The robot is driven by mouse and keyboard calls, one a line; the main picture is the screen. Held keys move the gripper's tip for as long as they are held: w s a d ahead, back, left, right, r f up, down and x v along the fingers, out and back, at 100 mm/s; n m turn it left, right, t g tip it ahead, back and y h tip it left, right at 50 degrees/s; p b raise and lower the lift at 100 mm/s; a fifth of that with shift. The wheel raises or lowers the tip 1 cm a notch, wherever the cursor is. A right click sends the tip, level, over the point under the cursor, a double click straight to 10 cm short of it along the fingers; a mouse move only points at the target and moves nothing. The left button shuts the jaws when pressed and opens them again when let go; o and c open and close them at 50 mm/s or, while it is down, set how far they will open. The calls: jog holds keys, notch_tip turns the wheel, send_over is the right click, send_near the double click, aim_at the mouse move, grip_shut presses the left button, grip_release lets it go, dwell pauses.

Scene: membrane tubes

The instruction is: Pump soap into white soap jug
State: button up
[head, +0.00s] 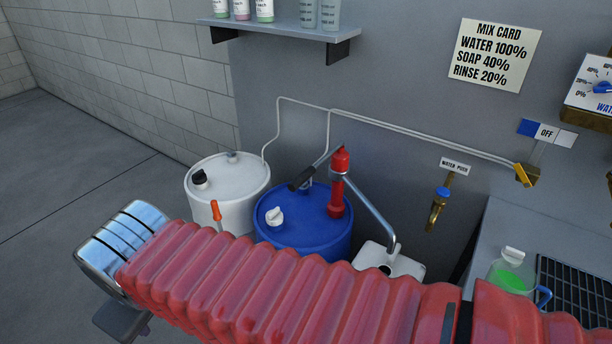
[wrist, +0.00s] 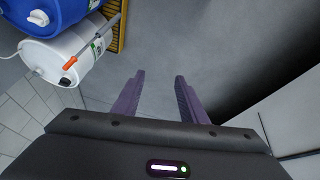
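A blue drum (head: 305,232) carries a red hand pump (head: 339,185) with a dark-gripped lever (head: 302,178) pointing left. The pump's grey spout (head: 375,215) slopes down right, its end at the top of a white jug (head: 407,266) with a dark opening. I cannot tell whether the spout end is inside it. My arm hides the jug's lower part. My gripper (wrist: 158,76) is open and empty in the wrist view, over bare floor, away from the drums. The blue drum (wrist: 45,12) shows at that view's top left; pump and jug do not.
A white drum (head: 228,184) stands left of the blue one. An orange-handled rod (head: 215,210) shows beside it. A brass tap (head: 437,212) is on the wall. A clear jug with green liquid (head: 512,275) stands right. A bottle shelf (head: 285,32) hangs above. Floor at left is clear.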

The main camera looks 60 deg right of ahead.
jog(key=s+d+f+n+g+h, duration=0.1)
jog(key=s+d+f+g+h, duration=0.1)
jog(key=d, duration=0.3)
jog(key=s+d+f+g+h, duration=0.1)
jog(key=d+f+g+h, duration=0.15)
jog(key=d, duration=0.35)
jog(key=n+g+h, duration=0.3)
jog(key=n+h, duration=0.9)
jog(key=n, duration=0.1)
send_near(307, 175)
jog(key=w+a+f, duration=0.1)
jog(key=a, duration=0.1)
jog(key=shift+w+a+f, duration=0.1)
jog(key=shift+w+f, duration=0.05)
jog(key=shift+w, duration=0.1)
jog(key=shift+s+d, duration=0.4)
jog(key=shift+d, duration=1.85)
jog(key=shift+s+d, duration=0.4)
jog(key=shift+d, duration=1.85)
jog(key=shift+s+d, duration=0.35)
jog(key=shift+d, duration=1.95)
